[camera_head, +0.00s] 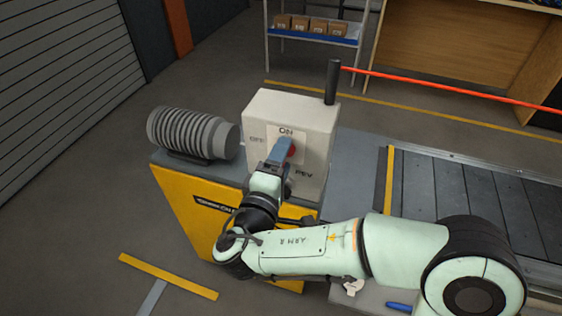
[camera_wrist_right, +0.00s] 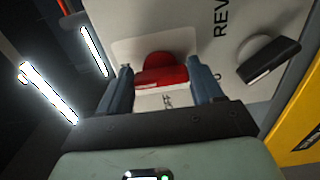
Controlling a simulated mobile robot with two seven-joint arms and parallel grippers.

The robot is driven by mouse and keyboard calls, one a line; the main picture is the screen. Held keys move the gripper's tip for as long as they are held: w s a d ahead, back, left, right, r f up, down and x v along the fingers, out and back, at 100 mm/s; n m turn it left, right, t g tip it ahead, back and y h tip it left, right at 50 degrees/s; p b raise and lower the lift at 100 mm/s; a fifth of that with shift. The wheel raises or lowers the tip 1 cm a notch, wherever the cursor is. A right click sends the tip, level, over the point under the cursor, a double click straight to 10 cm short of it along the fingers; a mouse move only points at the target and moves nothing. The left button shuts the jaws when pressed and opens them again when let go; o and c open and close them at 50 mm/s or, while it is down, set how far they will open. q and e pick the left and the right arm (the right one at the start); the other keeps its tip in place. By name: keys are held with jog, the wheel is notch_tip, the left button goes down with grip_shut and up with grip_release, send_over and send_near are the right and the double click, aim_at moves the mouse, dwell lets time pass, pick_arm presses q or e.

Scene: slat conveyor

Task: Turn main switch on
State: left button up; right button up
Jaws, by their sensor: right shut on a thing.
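The main switch is a red knob (camera_head: 292,150) on a pale plate on the front of a cream control box (camera_head: 312,115). ON is printed above it, OFF to its left and REV at lower right. My right gripper (camera_head: 283,150) reaches the knob from the front and hides most of it in the head view. In the right wrist view the red knob (camera_wrist_right: 162,70) sits between the two blue-grey fingers of my right gripper (camera_wrist_right: 163,82), which is shut on it. I cannot tell which label the knob points to. My left gripper is not in view.
A black knob (camera_wrist_right: 268,62) sits beside the switch in the right wrist view. A ribbed grey motor (camera_head: 190,134) stands left of the box on the yellow cabinet (camera_head: 190,215). The slat conveyor (camera_head: 450,190) runs right. A dark post (camera_head: 332,82) rises from the box's corner.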

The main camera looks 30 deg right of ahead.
jog(key=o, duration=1.1)
jog(key=shift+c, duration=0.2)
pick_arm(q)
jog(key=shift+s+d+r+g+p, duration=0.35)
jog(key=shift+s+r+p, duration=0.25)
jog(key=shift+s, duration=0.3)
pick_arm(e)
jog(key=v, duration=1.3)
jog(key=shift+s+a, duration=0.15)
